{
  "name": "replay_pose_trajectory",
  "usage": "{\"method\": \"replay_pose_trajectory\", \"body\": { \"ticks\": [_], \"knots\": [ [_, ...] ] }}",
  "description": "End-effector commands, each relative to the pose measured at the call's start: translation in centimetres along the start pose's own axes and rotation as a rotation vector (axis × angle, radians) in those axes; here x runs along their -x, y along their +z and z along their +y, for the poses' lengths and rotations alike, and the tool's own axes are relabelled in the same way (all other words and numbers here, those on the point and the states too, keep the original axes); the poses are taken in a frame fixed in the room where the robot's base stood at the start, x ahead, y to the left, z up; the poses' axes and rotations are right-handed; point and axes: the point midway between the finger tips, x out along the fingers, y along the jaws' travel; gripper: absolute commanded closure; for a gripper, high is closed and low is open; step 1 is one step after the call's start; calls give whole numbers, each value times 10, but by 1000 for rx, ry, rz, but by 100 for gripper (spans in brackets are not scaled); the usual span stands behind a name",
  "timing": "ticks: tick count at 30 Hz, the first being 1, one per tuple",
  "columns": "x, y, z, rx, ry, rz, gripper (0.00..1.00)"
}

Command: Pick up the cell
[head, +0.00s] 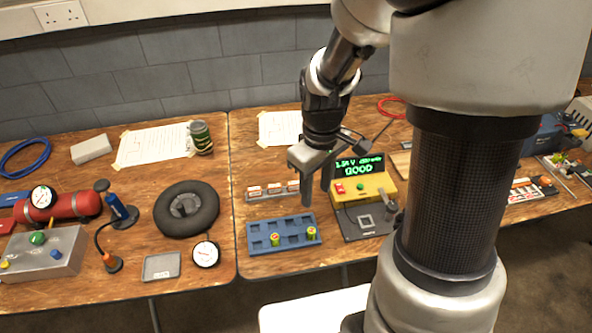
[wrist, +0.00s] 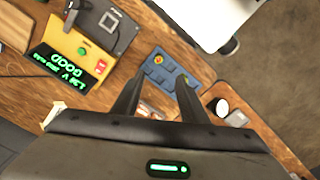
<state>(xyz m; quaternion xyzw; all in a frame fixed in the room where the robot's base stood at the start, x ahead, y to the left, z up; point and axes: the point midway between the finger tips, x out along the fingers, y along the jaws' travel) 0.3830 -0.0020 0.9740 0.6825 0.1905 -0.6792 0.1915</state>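The wrist view shows my gripper (wrist: 160,78) open, with part of the blue tray (wrist: 158,73) beyond the fingertips.
A yellow tester (head: 362,188) with a green display reading GOOD (head: 359,165) stands right of the tray. A rack (head: 262,194) lies behind the tray. A black tyre (head: 187,209) and a round gauge (head: 206,254) are on the left table. Bare wood lies left of the tray.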

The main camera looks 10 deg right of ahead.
Motion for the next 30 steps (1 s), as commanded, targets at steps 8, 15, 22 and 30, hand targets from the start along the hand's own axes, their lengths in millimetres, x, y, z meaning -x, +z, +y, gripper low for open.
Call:
{"method": "replay_pose_trajectory", "body": {
  "ticks": [8, 15, 22, 30],
  "knots": [
    [-37, 1, -1, 8, -6, -11, 61],
    [-90, 1, -1, 6, -6, -11, 61],
    [-123, 0, 0, 6, -4, -8, 61],
    [-146, -3, 1, 8, -4, -9, 61]
  ]
}}
